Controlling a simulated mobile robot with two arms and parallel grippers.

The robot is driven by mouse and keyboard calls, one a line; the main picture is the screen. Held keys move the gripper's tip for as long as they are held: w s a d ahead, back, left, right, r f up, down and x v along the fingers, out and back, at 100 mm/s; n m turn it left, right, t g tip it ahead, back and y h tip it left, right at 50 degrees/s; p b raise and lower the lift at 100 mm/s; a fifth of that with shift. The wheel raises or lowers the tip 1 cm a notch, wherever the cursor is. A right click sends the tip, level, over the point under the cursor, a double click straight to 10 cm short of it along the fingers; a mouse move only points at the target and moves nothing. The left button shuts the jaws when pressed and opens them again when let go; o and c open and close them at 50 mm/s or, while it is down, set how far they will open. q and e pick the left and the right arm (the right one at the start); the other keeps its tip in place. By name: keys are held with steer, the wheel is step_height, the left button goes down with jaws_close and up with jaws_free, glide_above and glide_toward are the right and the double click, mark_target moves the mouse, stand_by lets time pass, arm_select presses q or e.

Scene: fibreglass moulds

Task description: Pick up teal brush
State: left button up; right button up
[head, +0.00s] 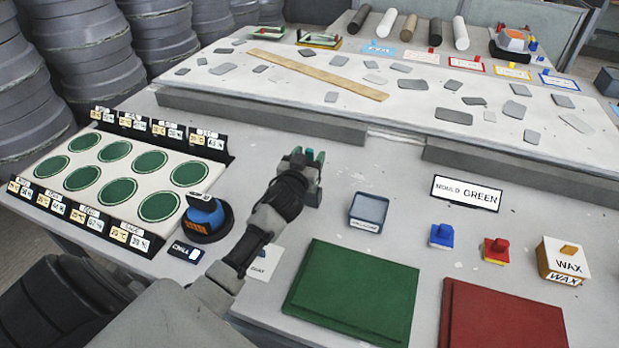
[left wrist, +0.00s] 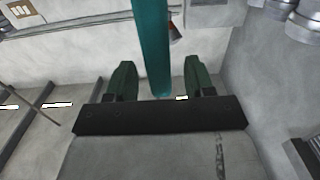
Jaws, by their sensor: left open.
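My left gripper (head: 308,163) is over the grey table near its middle, left of the small blue-grey tray. It is open. In the left wrist view its two green fingers (left wrist: 159,66) stand apart. A long teal handle, which looks like the teal brush (left wrist: 151,40), comes in from the top edge and ends between the fingers in the picture. Gaps show on both sides of it, so neither finger seems to touch it. Its far end is out of frame. In the head view the gripper hides most of that spot, and I cannot tell brush from fingers there.
A blue-grey tray (head: 368,211), a green panel (head: 352,290) and a red panel (head: 500,318) lie to the right and front. A "MOULD GREEN" sign (head: 466,193) and a wax box (head: 563,262) stand further right. A board with green discs (head: 114,151) is at left.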

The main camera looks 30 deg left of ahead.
arm_select(q)
steer(key=shift+x, duration=1.2)
steer(key=shift+d, duration=0.1)
jaws_close()
